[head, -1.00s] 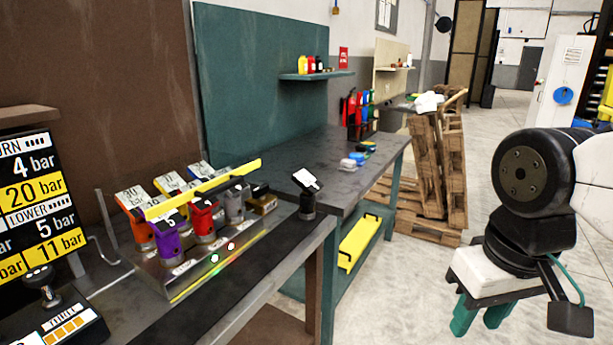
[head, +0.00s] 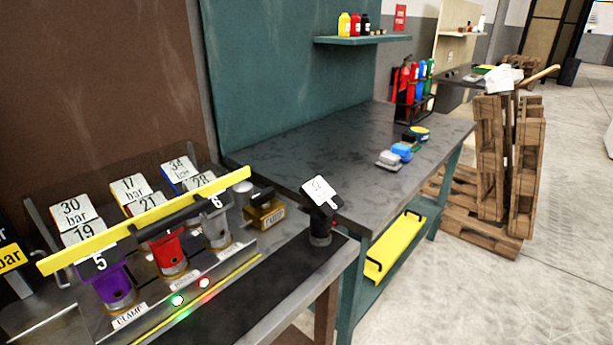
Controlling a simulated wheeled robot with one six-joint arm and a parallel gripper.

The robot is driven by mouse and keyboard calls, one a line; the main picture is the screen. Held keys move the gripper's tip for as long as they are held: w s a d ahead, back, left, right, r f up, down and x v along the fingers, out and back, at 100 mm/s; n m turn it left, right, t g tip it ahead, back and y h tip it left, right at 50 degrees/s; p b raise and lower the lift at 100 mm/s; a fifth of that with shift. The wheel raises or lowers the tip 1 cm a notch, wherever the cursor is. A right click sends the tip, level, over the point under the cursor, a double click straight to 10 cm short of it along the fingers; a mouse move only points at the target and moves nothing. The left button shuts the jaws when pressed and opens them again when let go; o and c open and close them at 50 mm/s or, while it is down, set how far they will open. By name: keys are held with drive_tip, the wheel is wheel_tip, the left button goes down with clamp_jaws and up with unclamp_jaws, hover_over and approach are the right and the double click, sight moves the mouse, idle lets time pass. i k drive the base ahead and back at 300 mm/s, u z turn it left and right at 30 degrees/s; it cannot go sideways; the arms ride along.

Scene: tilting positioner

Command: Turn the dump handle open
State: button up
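A small brass block (head: 264,214) with a black lever (head: 259,195) on top sits at the right end of the metal panel, behind the grey knob. It looks like the dump valve and its handle, but its label is too small to read surely. The lever lies low over the block. My gripper is not in view.
Purple (head: 117,287), red (head: 168,252) and grey (head: 217,232) knobs stand under a yellow bar (head: 148,220), with tagged knobs behind. A loose black knob with a "32" tag (head: 320,195) stands right of the panel. The dark bench (head: 300,150) beyond is mostly clear.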

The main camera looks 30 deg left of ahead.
sight(262, 199)
drive_tip(key=u, duration=0.25)
drive_tip(key=i, duration=1.1)
drive_tip(key=u, duration=0.6)
